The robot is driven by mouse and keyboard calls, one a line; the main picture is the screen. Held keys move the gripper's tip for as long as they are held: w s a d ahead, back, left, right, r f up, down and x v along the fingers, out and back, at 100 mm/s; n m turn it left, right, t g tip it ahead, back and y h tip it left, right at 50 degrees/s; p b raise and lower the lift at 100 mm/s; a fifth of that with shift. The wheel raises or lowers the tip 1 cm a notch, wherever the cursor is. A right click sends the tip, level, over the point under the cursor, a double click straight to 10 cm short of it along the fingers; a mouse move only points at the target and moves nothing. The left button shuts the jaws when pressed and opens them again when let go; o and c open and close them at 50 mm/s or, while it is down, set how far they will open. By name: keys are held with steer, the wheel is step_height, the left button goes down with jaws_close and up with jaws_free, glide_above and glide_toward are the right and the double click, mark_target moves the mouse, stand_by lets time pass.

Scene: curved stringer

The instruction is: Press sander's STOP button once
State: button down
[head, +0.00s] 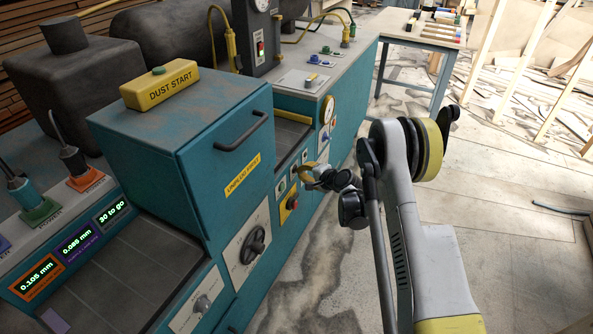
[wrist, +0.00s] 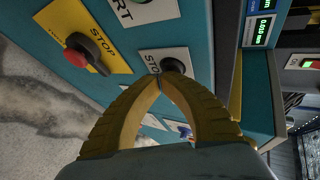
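In the wrist view, a dark round button (wrist: 173,66) sits on a white plate (wrist: 152,56) whose visible letters read "STO", the rest hidden behind my fingers. My gripper (wrist: 160,79) is shut and empty, its yellow fingertips meeting right at this plate beside the button; I cannot tell whether they touch it. A yellow plate marked STOP (wrist: 108,31) with a red-ended dark switch (wrist: 84,54) lies to the left. In the head view, my gripper (head: 306,172) is at the teal machine's front panel, near a yellow switch plate (head: 290,204) and small white button plates (head: 281,187).
A white plate ending in "RT" (wrist: 145,10) is above in the wrist view. A teal cabinet (head: 185,140) carries a yellow DUST START box (head: 160,88). A rotary switch (head: 252,246) is on the panel left of my gripper. Open floor (head: 320,270) lies in front.

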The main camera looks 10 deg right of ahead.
steer(key=shift+a, duration=0.1)
stand_by(0.5)
steer(key=shift+s+d, duration=0.45)
steer(key=shift+d, duration=0.25)
steer(key=s+d, duration=0.1)
steer(key=d, duration=0.1)
steer(key=s+d, duration=0.2)
stand_by(1.0)
